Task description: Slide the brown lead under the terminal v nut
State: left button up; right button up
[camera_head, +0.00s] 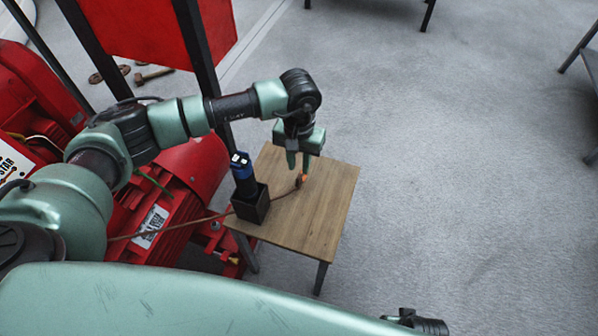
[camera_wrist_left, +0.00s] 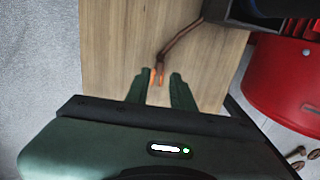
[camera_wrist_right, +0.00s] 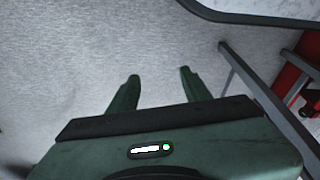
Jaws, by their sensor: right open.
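The brown lead (camera_head: 215,217) runs from the red machine, past the small black box, onto the small wooden table (camera_head: 325,210). Its copper-coloured end (camera_wrist_left: 157,76) lies at the table. My left gripper (camera_head: 298,168) points down over the table at that end. My right gripper (camera_wrist_right: 159,74) is open and empty above grey floor. I cannot make out the terminal v nut.
The black box (camera_head: 250,204) holding a blue-and-black tool (camera_head: 243,175) stands on the table's left side. The red machine (camera_head: 180,190) and dark frame posts are close on the left. Bolts and washers (camera_head: 110,74) lie on the floor. Floor right of the table is clear.

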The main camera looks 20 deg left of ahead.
aim_at(299, 177)
pick_arm(q)
jog(key=shift+f+b, duration=0.6)
jog(key=shift+f, duration=0.7)
jog(key=shift+f+b, duration=0.4)
jog(key=shift+f, duration=0.4)
pick_arm(e)
notch_tip(299, 177, up, 7)
jog(key=w, duration=0.2)
jog(key=shift+t, duration=0.3)
jog(key=shift+r, duration=0.1)
pick_arm(q)
grip_shut()
pick_arm(e)
jog(key=shift+a, duration=0.1)
pick_arm(q)
jog(key=shift+r, duration=0.15)
pick_arm(e)
jog(key=shift+r, duration=0.1)
